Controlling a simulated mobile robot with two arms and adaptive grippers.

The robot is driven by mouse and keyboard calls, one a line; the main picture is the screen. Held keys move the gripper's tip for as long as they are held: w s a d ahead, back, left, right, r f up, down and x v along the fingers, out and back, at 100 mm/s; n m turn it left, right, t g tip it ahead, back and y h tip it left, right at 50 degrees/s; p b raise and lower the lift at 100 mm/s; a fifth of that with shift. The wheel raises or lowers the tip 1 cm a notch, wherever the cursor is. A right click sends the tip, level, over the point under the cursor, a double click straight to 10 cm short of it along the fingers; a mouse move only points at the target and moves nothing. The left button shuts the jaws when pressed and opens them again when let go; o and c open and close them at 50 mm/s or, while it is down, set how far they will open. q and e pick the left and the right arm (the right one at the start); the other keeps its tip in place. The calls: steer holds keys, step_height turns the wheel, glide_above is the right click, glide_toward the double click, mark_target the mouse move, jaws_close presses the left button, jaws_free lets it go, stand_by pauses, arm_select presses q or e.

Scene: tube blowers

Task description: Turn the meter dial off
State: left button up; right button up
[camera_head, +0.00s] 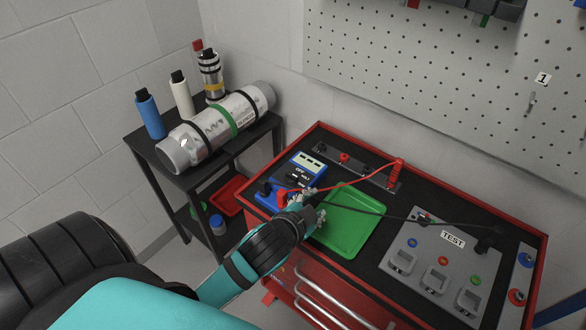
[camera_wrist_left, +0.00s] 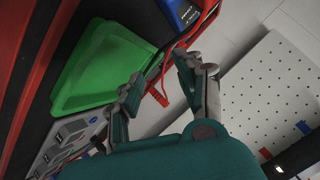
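The blue meter (camera_head: 309,162) stands at the left end of the red-edged workbench, with a small white display and OFF and VOLT labels on its face. Its dial is too small and partly covered to read. My left gripper (camera_head: 312,203) is beside the meter's lower right side, over the left edge of the green tray. In the left wrist view the fingers (camera_wrist_left: 157,72) are apart with nothing clearly held between them, and a corner of the meter (camera_wrist_left: 182,12) shows at the top. Whether the fingers touch the meter cannot be told. My right gripper is out of view.
A red lead (camera_head: 350,183) and a black lead cross the bench. The green tray (camera_head: 360,222) lies right of the gripper, then a grey TEST panel (camera_head: 420,249). A side table (camera_head: 157,158) with bottles and a metal cylinder (camera_head: 205,134) stands left. A pegboard (camera_head: 430,80) is behind.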

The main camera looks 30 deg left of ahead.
arm_select(q)
steer(key=w+d+r+m+t+h, duration=0.35)
steer(key=w+r+m, duration=0.2)
steer(key=r, duration=0.35)
steer(key=w+d+r+m+t+h, duration=0.35)
steer(key=r+m+t, duration=0.2)
steer(key=r, duration=0.35)
steer(key=d+r+m+g+h, duration=0.4)
steer(key=d+r+m+h, duration=0.4)
steer(key=m, duration=0.6)
steer(key=m+g+y, duration=1.4)
steer(key=m+g, duration=0.3)
steer(key=m, duration=0.6)
glide_above(290, 173)
step_height(290, 173, down, 12)
step_height(290, 173, down, 17)
steer(key=p, duration=0.4)
steer(key=shift+w+r, duration=0.1)
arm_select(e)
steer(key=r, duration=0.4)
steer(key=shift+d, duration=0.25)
